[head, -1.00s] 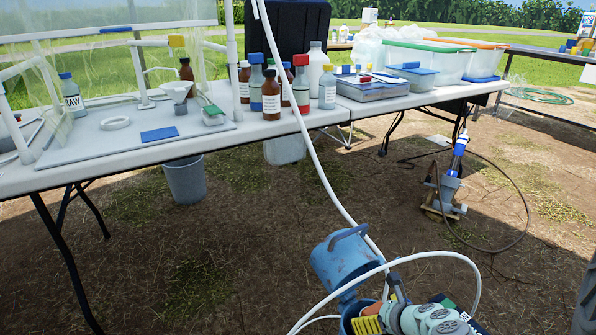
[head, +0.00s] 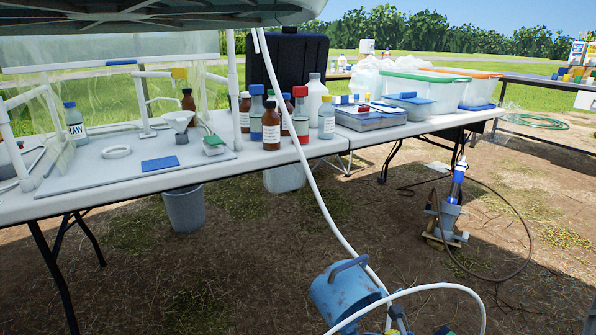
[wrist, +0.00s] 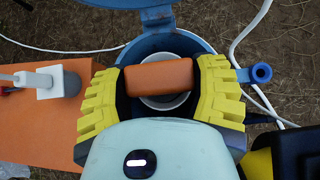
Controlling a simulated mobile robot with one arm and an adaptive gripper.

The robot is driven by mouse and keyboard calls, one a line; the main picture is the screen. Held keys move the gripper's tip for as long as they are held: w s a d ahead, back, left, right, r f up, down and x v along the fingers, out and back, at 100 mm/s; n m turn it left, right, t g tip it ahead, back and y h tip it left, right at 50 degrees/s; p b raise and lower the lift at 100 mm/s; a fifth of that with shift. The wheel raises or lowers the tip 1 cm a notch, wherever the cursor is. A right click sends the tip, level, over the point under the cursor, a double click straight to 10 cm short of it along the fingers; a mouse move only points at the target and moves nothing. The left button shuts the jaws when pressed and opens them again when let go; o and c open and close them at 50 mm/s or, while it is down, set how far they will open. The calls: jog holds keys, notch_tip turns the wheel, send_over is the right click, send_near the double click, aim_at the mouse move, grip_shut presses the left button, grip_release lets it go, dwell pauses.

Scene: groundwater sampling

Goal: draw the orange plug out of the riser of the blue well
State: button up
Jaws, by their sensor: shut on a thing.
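In the wrist view the orange plug (wrist: 158,76) lies between the yellow ribbed fingers of my gripper (wrist: 160,85), which is shut on it. Behind the plug is the pale round mouth of the riser (wrist: 166,101), inside the blue well casing (wrist: 160,44). I cannot tell whether the plug is still seated in the riser or just above it. In the head view the blue well (head: 345,292) stands at the bottom with its lid tipped open. There my gripper is mostly cut off by the lower edge, and the plug is not visible.
A white hose (head: 318,175) runs down past the well, and another loops at its right. An orange surface (wrist: 62,120) lies left of the well in the wrist view. The white table (head: 110,195) with bottles stands behind. Bare ground lies around the well.

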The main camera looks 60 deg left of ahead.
jog(key=shift+r+p, duration=3.65)
jog(key=shift+p, duration=0.35)
